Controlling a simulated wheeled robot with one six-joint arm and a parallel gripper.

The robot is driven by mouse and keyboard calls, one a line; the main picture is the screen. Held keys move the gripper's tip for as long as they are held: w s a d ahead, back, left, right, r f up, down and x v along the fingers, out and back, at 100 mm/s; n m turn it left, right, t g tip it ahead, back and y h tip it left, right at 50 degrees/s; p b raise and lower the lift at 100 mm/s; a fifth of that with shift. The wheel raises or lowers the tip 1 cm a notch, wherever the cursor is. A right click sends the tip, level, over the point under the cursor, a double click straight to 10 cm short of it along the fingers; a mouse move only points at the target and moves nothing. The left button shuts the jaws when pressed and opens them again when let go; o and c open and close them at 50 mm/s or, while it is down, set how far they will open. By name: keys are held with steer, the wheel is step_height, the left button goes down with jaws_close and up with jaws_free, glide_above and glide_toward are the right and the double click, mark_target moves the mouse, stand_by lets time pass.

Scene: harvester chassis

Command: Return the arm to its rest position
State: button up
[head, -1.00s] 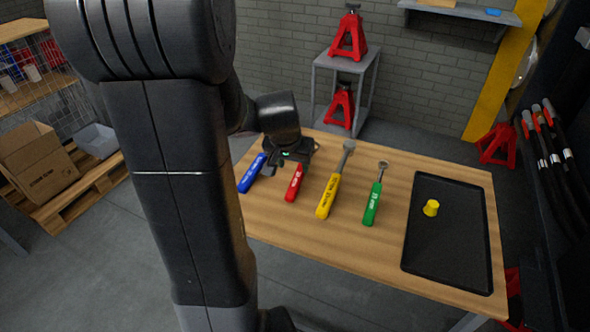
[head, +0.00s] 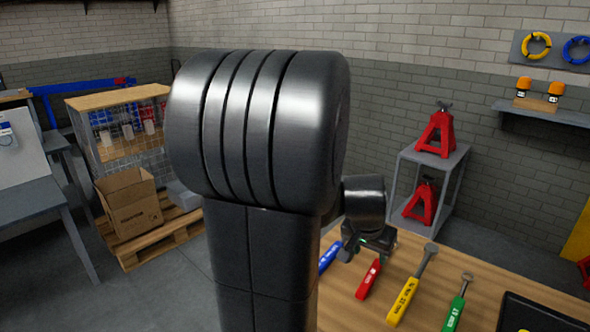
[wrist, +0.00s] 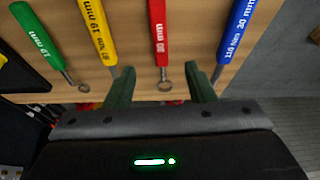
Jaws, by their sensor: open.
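My gripper (head: 362,248) is open over the wooden workbench, with its two dark fingers apart in the wrist view (wrist: 161,78). The red-handled wrench (head: 368,279) lies on the bench. In the wrist view its ring end (wrist: 165,86) shows between the fingers, with nothing gripped. The blue-handled wrench (head: 329,258) lies to its left, partly hidden by my arm. The yellow-handled wrench (head: 402,302) and green-handled wrench (head: 453,314) lie to its right. My arm fills the middle of the head view and hides part of the bench.
A black tray (head: 530,318) is cut off at the bench's right end. Red jack stands (head: 436,134) sit on a grey shelf stand (head: 448,170) behind the bench. A cardboard box (head: 129,202) rests on a pallet (head: 150,243) at left. Open floor lies left of my arm.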

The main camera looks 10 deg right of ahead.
mark_target(372, 273)
steer(key=b+x, duration=0.1)
steer(key=x, duration=1)
steer(key=shift+f, duration=0.25)
steer(key=shift+w+d, duration=0.15)
steer(key=shift+w, duration=0.05)
steer(key=shift+r+p, duration=0.75)
steer(key=shift+p, duration=0.05)
steer(key=shift+f, duration=0.15)
